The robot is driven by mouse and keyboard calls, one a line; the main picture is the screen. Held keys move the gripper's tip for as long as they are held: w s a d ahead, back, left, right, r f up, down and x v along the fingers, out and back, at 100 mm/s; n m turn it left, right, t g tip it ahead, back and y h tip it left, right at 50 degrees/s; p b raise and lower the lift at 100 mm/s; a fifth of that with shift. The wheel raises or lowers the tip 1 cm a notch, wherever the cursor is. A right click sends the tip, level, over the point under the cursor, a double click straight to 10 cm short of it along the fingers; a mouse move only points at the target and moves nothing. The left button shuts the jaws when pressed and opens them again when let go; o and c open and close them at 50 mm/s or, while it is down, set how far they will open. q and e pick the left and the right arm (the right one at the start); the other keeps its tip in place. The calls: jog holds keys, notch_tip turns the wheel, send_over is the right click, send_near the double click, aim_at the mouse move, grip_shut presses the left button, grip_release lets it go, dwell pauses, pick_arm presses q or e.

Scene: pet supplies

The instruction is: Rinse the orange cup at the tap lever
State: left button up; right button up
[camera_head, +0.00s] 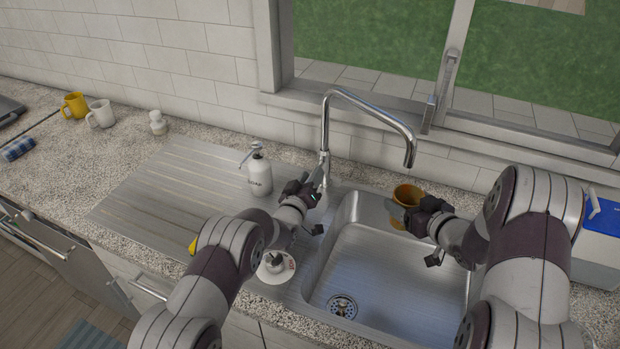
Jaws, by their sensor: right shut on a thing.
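The orange cup (408,194) is at the back right of the sink basin, under the end of the tap spout. My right gripper (404,212) is shut on the cup and hides part of its front. The chrome tap (325,125) stands behind the basin, its spout (410,150) arching to the right above the cup. No water shows. My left gripper (314,186) is at the base of the tap, where the lever is. The lever is mostly hidden, and I cannot tell whether the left fingers are open or touch it.
The steel sink basin (355,265) is empty around its drain (342,305). A white soap bottle (258,172) stands left of the tap. A small white dish (275,270) lies by the basin's left edge. A yellow mug (75,105) and white mug (101,114) stand far left.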

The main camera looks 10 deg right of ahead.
pick_arm(q)
grip_shut()
jog(key=shift+r, duration=0.35)
jog(key=shift+w+r+g+y, duration=0.1)
jog(key=shift+r+g+y, duration=0.1)
jog(key=shift+g+y, duration=0.35)
jog(key=shift+o, duration=1.2)
grip_release()
jog(key=v, duration=1.2)
jog(key=shift+a, duration=0.1)
